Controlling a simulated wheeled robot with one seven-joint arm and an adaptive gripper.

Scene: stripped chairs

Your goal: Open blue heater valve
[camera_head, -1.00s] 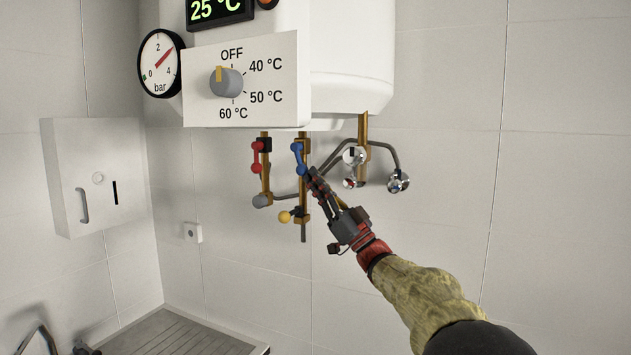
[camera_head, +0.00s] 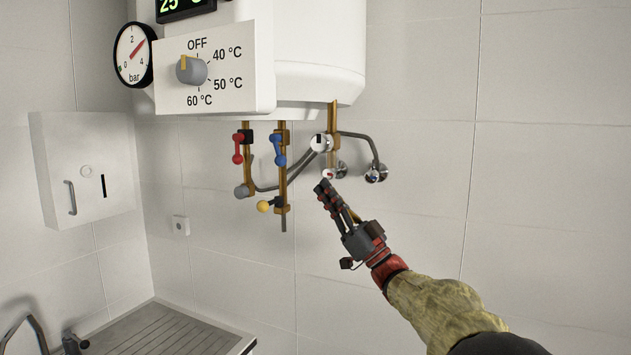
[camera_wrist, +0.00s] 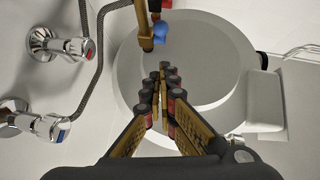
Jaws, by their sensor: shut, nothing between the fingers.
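The blue heater valve handle (camera_head: 279,149) sits on the middle brass pipe under the white water heater (camera_head: 318,60). It points mostly downward along the pipe, slightly tilted. My gripper (camera_head: 322,187) is shut and empty, to the right of and below the blue handle, apart from it. In the wrist view the blue handle (camera_wrist: 162,46) shows beyond my fingertips (camera_wrist: 163,85), with a gap between. Part of the handle there is hidden behind the brass pipe.
A red handle (camera_head: 238,149) is on the pipe to the left, and a yellow-knobbed valve (camera_head: 263,206) is below. Chrome taps (camera_head: 376,173) and bent hoses are close on the right. A white wall box (camera_head: 85,170) hangs left, above a metal drainboard (camera_head: 175,335).

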